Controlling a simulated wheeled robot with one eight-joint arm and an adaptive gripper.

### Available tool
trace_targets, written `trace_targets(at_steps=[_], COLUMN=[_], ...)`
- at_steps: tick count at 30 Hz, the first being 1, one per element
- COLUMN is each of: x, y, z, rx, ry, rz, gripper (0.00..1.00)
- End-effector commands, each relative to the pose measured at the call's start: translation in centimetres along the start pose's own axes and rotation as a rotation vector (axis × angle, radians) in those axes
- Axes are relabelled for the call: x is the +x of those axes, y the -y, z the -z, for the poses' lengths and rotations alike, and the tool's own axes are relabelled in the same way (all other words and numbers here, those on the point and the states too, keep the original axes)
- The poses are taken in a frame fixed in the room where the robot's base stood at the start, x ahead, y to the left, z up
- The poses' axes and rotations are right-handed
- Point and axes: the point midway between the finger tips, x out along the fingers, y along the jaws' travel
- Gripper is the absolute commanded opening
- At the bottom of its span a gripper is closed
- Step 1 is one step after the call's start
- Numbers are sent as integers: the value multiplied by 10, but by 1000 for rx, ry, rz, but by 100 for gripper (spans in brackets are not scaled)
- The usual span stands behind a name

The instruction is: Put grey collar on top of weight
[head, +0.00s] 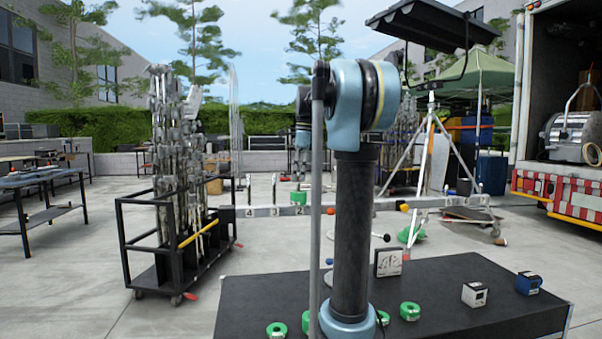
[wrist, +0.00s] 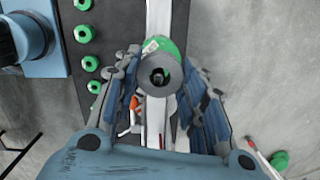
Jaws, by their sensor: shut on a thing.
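In the wrist view, a grey collar (wrist: 159,76), round with a dark hole, sits between the fingers of my gripper (wrist: 160,88), which is shut on it. Directly behind the collar is a green weight (wrist: 167,46) with a pale label, partly covered by it. In the head view, my gripper (head: 299,165) is pointed down over the numbered rail, with the green weight (head: 298,197) just under it. The collar is too small to make out there. I cannot tell whether collar and weight touch.
The numbered pale rail (head: 262,211) runs across the middle. Several other green rings, one of them here (head: 410,311), lie on the black table (head: 450,280) with two small boxes. A cart of stands (head: 170,245) is at left. A light stand (head: 430,150) is at right.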

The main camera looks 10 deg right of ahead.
Motion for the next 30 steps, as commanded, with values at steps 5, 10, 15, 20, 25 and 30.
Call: trace_targets(at_steps=[5, 10, 15, 20, 25, 30], x=[7, 14, 21, 27, 32, 35], y=[0, 0, 0, 0, 0, 0], z=[1, 2, 3, 4, 4, 5], rx=[0, 0, 0, 0, 0, 1], ry=[0, 0, 0, 0, 0, 0], rz=[0, 0, 0, 0, 0, 0], gripper=[30, 30, 30, 30, 30, 30])
